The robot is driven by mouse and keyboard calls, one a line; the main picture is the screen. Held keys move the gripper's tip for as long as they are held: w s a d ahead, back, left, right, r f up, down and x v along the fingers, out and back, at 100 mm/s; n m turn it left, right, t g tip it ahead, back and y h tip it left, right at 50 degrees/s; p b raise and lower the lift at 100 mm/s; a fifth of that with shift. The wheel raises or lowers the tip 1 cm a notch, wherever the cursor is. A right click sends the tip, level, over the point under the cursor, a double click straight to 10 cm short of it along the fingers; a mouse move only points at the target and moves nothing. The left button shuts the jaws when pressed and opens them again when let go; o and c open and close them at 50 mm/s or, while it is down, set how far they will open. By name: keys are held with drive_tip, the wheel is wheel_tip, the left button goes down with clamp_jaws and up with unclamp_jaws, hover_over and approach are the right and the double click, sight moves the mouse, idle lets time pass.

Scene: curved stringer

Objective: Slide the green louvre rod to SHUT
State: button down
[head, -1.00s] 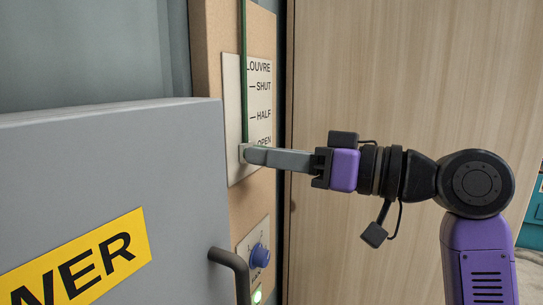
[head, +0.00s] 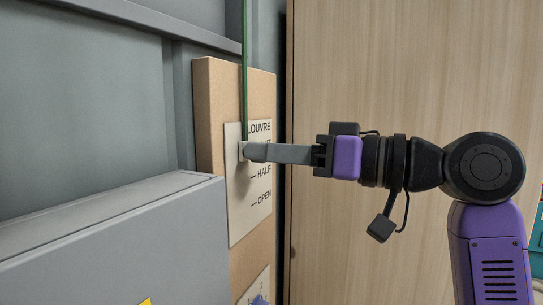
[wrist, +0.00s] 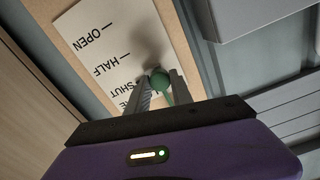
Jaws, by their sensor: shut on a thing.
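The green louvre rod (head: 244,75) runs vertically down the front of the white LOUVRE plate (head: 245,215) in the head view. My gripper (head: 247,151) is shut on the rod's lower end, level with the SHUT mark, and its fingers cover most of that word. HALF and OPEN show below it. In the wrist view, a round green knob (wrist: 160,80) sits between the two fingertips of my gripper (wrist: 160,88), close to the SHUT lettering. The fingers hide part of the knob's sides.
A grey box (head: 110,225) stands at the lower left, close to the tan board (head: 215,100) bearing the plate. A wooden panel (head: 380,70) is on the right, behind my arm. Part of a lower plate (head: 258,285) shows below.

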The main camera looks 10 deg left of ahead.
drive_tip(key=c, duration=1.1)
unclamp_jaws()
drive_tip(key=shift+d+r, duration=0.1)
drive_tip(key=shift+r, duration=0.2)
drive_tip(key=shift+f, duration=0.1)
drive_tip(key=b+v, duration=0.2)
drive_tip(key=v, duration=0.5)
drive_tip(key=shift+s+d, duration=0.1)
drive_tip(key=shift+d, duration=0.2)
